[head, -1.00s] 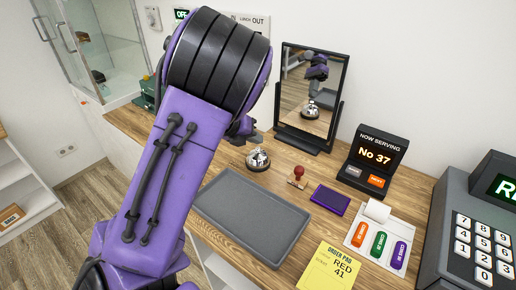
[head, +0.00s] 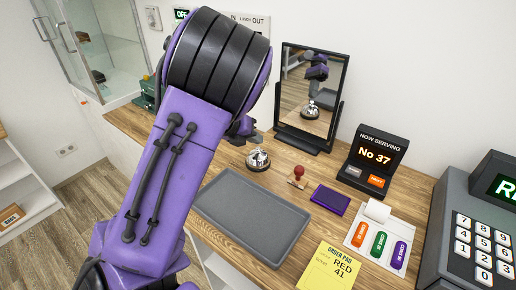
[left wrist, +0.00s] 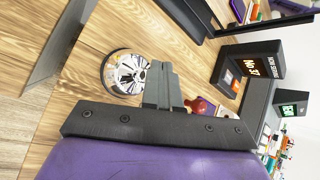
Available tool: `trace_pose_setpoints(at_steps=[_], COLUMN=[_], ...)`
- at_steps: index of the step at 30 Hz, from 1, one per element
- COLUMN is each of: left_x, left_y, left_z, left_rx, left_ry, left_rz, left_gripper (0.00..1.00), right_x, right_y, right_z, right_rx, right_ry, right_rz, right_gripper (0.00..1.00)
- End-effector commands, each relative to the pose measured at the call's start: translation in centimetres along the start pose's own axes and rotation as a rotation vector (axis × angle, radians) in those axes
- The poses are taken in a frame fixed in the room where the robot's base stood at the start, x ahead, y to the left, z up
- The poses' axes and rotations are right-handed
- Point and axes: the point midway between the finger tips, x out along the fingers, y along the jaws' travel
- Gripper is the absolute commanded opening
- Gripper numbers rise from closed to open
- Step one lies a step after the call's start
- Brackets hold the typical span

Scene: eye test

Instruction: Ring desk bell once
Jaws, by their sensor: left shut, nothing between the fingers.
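The silver desk bell (head: 258,158) stands on the wooden counter, behind the grey tray and in front of the mirror. It also shows in the left wrist view (left wrist: 124,73), just beside the fingertips in the picture. My left gripper (head: 246,130) is mostly hidden behind my purple left arm in the head view; a dark part of it shows to the upper left of the bell. In the left wrist view its fingers (left wrist: 163,84) are together, shut and empty. Whether they touch the bell I cannot tell. My right gripper is not in view.
A grey tray (head: 215,195) lies in front of the bell. A red-handled stamp (head: 298,174), a purple pad (head: 330,200) and a now-serving display (head: 371,160) stand to the right. A framed mirror (head: 312,95) stands behind. A cash register (head: 470,235) is at far right.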

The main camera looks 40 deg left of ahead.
Motion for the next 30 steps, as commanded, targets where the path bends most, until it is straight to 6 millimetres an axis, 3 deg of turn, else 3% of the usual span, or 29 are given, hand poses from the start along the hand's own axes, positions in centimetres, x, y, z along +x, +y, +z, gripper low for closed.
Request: trace_pose_setpoints(at_steps=[30], left_x=[0.97], left_y=[0.69], left_z=[-0.75], left_rx=[0.0], left_ry=[0.001], left_rz=[0.0], left_gripper=[0.0], right_x=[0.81], right_y=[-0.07], right_z=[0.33], right_rx=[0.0], right_ry=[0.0], right_rz=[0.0], right_gripper=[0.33])
